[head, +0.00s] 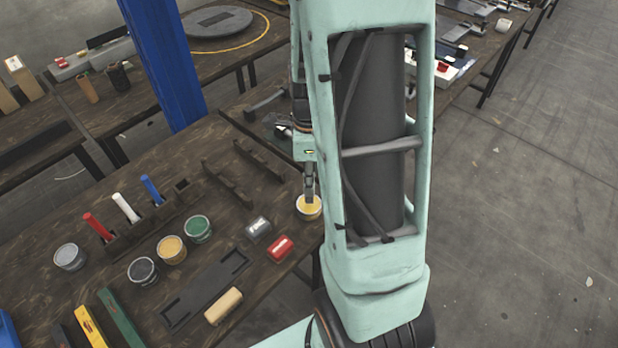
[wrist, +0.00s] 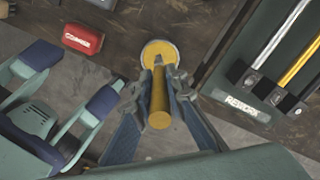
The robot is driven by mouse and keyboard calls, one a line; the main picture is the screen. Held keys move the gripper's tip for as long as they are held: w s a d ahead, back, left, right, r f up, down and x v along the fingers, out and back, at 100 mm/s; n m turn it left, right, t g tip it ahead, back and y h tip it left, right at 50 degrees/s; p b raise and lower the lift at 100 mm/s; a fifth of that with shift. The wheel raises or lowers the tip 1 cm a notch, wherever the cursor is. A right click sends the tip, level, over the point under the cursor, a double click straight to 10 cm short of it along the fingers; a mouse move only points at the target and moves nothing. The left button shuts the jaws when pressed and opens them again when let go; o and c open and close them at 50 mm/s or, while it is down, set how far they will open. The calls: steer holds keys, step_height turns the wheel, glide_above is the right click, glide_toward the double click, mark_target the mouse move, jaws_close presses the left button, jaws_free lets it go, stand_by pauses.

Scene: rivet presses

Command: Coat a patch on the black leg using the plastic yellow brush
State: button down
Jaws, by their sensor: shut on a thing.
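My gripper (wrist: 157,92) is shut on the yellow brush (wrist: 160,108), whose round yellow handle end faces the wrist camera. Beyond it is a round pot with yellow content (wrist: 159,49), in line with the brush. I cannot tell whether the hidden bristles touch the content. In the head view, my gripper (head: 309,184) points down over the same pot (head: 308,209) near the table's right edge; the brush is hard to make out there. Two long dark pieces (head: 227,185) (head: 259,158) lie left of the pot; I cannot tell whether either is the black leg.
Red (head: 97,226), white (head: 126,208) and blue (head: 152,190) handles stand in a dark holder. Several open paint pots (head: 171,249) stand before it. A red block (head: 280,248) and an empty dark tray (head: 203,290) lie nearby. A blue post (head: 163,65) rises behind.

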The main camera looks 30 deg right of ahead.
steer(key=shift+f+b, duration=0.3)
steer(key=shift+f, duration=0.3)
stand_by(1.6)
step_height(320, 180, up, 7)
steer(key=p, duration=0.6)
steer(key=shift+r, duration=0.15)
stand_by(0.8)
